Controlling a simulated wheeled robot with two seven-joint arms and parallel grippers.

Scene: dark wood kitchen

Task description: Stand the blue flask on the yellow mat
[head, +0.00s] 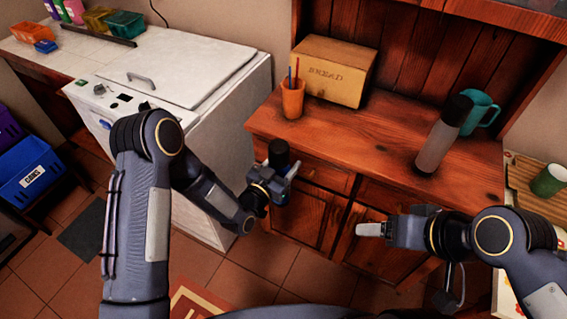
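My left gripper (284,178) is in front of the wooden cabinet, near the edge of its top. It is shut around an upright blue flask (277,188) with a black cap (278,152); the fingers and wrist hide much of the flask's body. My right gripper (372,230) is in front of the cabinet doors, pointing left, with nothing visible in it; its fingers overlap, so their opening cannot be told. I cannot make out a yellow mat.
On the cabinet top (385,130) stand a bread box (330,75), an orange cup (292,100) with sticks, a grey flask (436,148) and a teal mug (482,110). The top's middle is clear. A white chest (185,75) stands left; a green mug (548,180) stands right.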

